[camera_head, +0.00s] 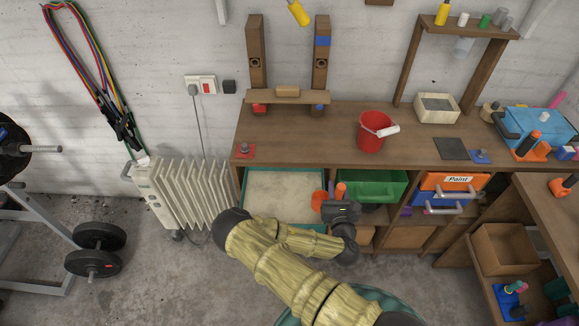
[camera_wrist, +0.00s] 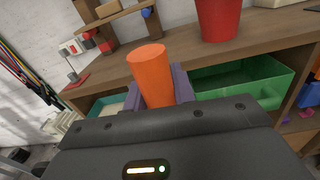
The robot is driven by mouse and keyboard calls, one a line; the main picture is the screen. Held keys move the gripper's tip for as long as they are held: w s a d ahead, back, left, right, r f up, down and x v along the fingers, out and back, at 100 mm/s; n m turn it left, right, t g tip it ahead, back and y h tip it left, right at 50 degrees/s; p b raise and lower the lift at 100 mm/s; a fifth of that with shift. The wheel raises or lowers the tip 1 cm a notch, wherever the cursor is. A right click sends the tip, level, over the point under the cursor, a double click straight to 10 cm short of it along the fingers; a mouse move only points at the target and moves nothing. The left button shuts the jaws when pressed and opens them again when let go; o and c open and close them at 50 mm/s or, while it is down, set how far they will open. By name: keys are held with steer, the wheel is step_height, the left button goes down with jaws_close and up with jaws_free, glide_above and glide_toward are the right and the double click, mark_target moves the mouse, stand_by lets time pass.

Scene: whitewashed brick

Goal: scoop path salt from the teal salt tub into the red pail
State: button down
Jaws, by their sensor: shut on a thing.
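The teal salt tub (camera_head: 243,208) sits below the front of the workbench, filled with pale salt (camera_head: 285,192). A sliver of it shows at the left in the wrist view (camera_wrist: 97,108). The red pail (camera_head: 371,138) stands upright on the bench top; its lower part shows in the wrist view (camera_wrist: 218,18). My gripper (camera_head: 338,199) is shut on the orange scoop (camera_head: 319,200), just right of the tub. In the wrist view its purple fingers grip the orange handle (camera_wrist: 150,75). I cannot tell whether the scoop holds any salt.
A green bin (camera_head: 372,190) and an orange Paint bin (camera_head: 447,182) sit right of the tub. A white radiator (camera_head: 180,193) is left of the bench. The bench top left of the pail is mostly clear.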

steer(key=w+a+r+h+b, duration=0.1)
steer(key=w+a, duration=0.2)
steer(key=a, duration=0.4)
steer(key=w+a+r+m+h+b, duration=0.1)
steer(key=w+a+r+h, duration=0.1)
steer(key=a, duration=0.6)
steer(key=shift+w+g+b, duration=0.3)
steer(key=shift+w+g, duration=0.1)
steer(key=shift+w, duration=0.25)
steer(key=shift+a+f, duration=0.1)
steer(key=shift+f, duration=0.05)
step_height(320, 180, down, 13)
steer(key=b, duration=0.9)
steer(key=shift+b, duration=0.3)
steer(key=shift+r, duration=0.2)
